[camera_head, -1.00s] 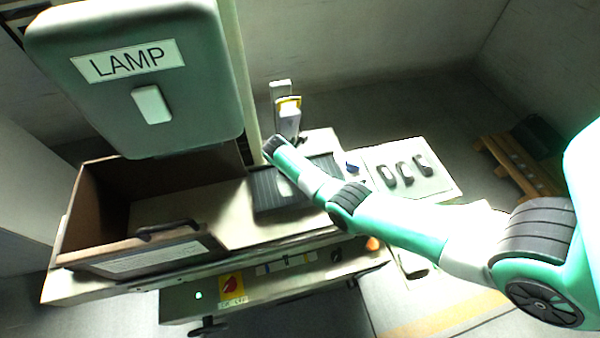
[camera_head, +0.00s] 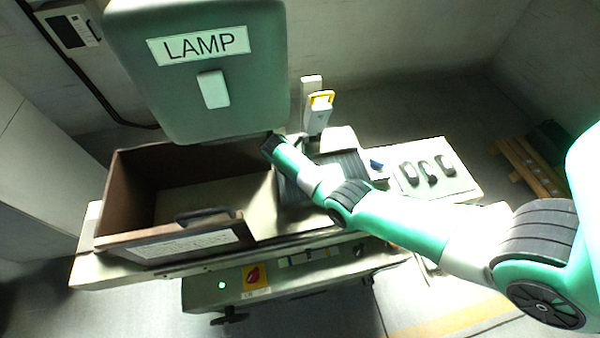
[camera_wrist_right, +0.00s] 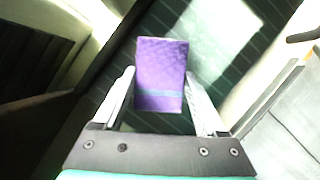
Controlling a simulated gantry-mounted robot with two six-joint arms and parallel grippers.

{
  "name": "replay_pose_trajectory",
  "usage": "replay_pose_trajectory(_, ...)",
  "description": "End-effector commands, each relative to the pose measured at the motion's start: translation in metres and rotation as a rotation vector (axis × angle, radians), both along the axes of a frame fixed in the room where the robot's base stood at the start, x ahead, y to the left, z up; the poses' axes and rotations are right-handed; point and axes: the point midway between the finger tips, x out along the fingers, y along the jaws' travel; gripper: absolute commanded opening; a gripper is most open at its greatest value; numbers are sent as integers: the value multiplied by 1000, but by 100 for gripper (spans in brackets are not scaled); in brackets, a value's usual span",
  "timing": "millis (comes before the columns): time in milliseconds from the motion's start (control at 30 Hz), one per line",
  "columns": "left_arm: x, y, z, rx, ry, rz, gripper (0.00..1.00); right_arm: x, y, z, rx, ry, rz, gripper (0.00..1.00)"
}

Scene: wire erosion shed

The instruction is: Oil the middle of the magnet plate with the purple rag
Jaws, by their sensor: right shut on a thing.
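My right gripper (camera_wrist_right: 161,88) is shut on the purple rag (camera_wrist_right: 161,72), a quilted block with a pale blue band, held between its two fingers in the right wrist view. The dark, striped magnet plate (camera_wrist_right: 120,83) lies below and around the rag. I cannot tell whether the rag touches it. In the head view, the magnet plate (camera_head: 350,163) shows partly behind my right arm, which hides its middle. The right gripper and rag do not show clearly there. My left gripper is in neither view.
A brown open tank (camera_head: 128,200) stands left of the plate, and a grey-green LAMP housing (camera_head: 200,95) hangs above it. A yellow-banded white holder (camera_head: 318,112) stands behind the plate. A pale board (camera_head: 455,183) with several dark items lies to the right.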

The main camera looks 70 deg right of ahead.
Motion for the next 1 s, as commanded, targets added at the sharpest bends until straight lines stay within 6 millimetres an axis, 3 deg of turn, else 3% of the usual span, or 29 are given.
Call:
replay_pose_trajectory(100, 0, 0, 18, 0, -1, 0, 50, 0, 0, 24, -1, -6, -1, 29)
replay_pose_trajectory(600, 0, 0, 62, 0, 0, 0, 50, -1, 1, 68, 1, -1, 0, 29)
replay_pose_trajectory(800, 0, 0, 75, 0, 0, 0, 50, -1, 1, 81, 1, -1, 0, 29)
replay_pose_trajectory(1000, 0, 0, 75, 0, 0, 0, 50, -1, 1, 81, 1, -1, 0, 29)
